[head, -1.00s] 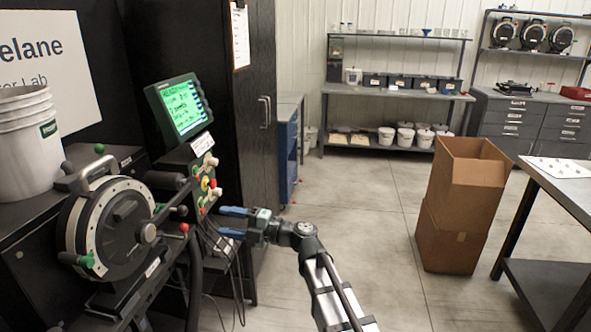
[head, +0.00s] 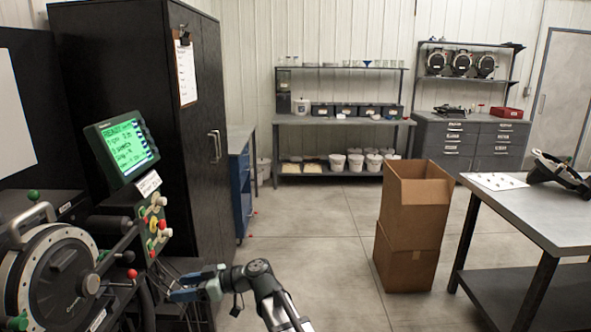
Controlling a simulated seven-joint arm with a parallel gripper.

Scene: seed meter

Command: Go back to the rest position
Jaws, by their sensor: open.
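My gripper (head: 176,284) is at the lower left of the head view, with its blue fingers pointing left. It is open, and I see nothing between the fingers. It is in front of and below the button panel (head: 153,225) with red, green, yellow and white knobs. The round seed meter (head: 58,277) stands to its left on the machine, partly cut off by the picture edge. The green-lit screen (head: 127,146) is above the panel. Whether the fingers touch the dark cables by the panel, I cannot tell.
A tall black cabinet (head: 165,110) stands behind the panel. Stacked cardboard boxes (head: 408,235) stand on the floor right of centre. The floor (head: 320,250) between is clear.

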